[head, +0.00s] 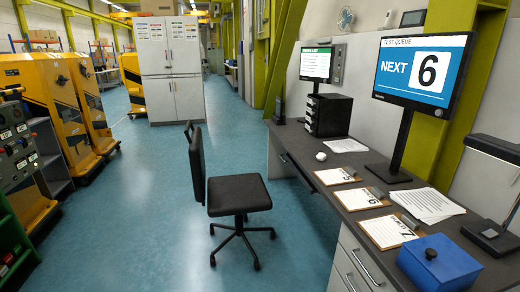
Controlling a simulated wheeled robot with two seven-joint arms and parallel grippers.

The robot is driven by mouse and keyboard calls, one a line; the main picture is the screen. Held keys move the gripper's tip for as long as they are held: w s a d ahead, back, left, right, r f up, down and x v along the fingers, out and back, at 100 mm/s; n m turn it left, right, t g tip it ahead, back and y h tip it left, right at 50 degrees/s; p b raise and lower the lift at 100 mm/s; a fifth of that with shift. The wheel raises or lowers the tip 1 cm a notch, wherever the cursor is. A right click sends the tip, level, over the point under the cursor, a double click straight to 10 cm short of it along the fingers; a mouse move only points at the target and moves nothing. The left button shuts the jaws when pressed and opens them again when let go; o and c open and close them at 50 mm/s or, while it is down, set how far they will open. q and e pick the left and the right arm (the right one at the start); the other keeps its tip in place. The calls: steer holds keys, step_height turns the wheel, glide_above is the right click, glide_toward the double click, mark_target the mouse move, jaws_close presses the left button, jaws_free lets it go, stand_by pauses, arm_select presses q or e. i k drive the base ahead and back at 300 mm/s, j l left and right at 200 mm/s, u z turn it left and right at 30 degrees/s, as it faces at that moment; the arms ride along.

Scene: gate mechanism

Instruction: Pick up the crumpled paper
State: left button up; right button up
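A small white crumpled ball, which looks like the crumpled paper (321,156), lies on the grey desk top (306,160) near its left edge. It is in front of the black drawer unit and a little left of a stack of white sheets. Nothing touches it. Neither of my grippers shows in the head view.
Several numbered clipboards (388,231) and a blue box (438,262) lie along the desk's near part. A monitor (424,72) reading "NEXT 6" stands behind them. A black office chair (238,194) stands left of the desk. Blue floor (165,190) is clear further left.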

mark_target(321, 157)
steer(key=i+z, duration=0.15)
steer(key=i, duration=0.35)
steer(key=i+j+z, duration=0.1)
steer(key=i, duration=0.4)
steer(key=i+j+z, duration=0.15)
steer(key=i, duration=0.35)
